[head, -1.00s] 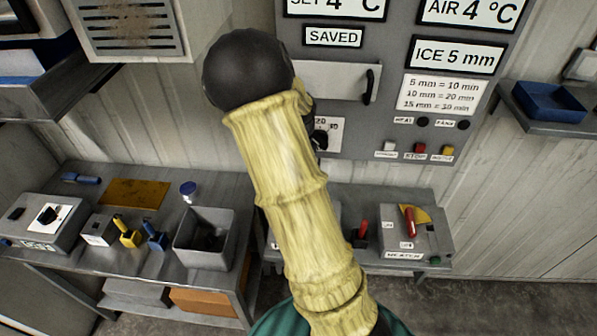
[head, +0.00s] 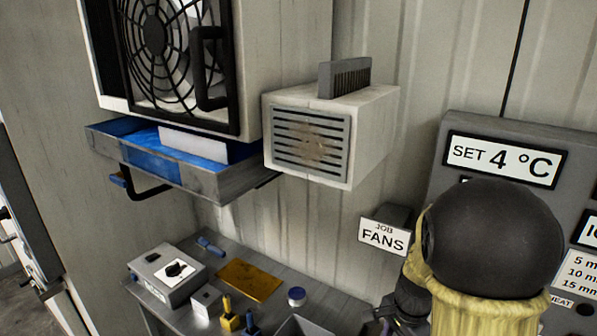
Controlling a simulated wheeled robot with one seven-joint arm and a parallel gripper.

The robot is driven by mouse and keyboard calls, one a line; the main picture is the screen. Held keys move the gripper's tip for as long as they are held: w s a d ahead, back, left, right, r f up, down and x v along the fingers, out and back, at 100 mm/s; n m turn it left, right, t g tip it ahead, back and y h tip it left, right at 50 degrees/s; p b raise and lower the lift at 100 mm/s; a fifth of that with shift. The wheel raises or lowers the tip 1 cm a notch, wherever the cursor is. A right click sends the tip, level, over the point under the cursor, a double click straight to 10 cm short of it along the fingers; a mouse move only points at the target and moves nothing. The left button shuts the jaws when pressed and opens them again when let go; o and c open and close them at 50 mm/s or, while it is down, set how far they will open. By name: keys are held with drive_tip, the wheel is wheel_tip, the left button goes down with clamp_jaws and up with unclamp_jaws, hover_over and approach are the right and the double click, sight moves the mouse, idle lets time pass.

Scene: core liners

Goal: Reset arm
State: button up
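My arm stands at the lower right, in a pale yellow sleeve (head: 480,312) with a round black joint (head: 495,238) on top. A dark part that looks like my gripper (head: 398,308) shows just left of the sleeve, at the bottom edge. Its fingers are mostly hidden, so I cannot tell whether it is open or shut or holds anything. The grey control panel (head: 455,195) with its "SET 4 °C" sign (head: 503,159) is behind the arm and partly covered by it.
A fan unit (head: 285,60) hangs at the upper left above a blue tray (head: 150,160). A vented box (head: 335,130) juts from the wall beside it. Below, a bench (head: 215,265) holds a grey switch box (head: 165,275) and a yellow plate (head: 250,280).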

drive_tip(key=s+a+r+n+t, duration=0.1)
drive_tip(key=s+a+n, duration=0.5)
drive_tip(key=n, duration=0.7)
drive_tip(key=shift+s+r+t, duration=0.35)
drive_tip(key=shift+r+t, duration=0.05)
drive_tip(key=shift+r, duration=0.5)
drive_tip(key=shift+w, duration=0.1)
drive_tip(key=shift+s+a, duration=0.1)
drive_tip(key=shift+s, duration=0.1)
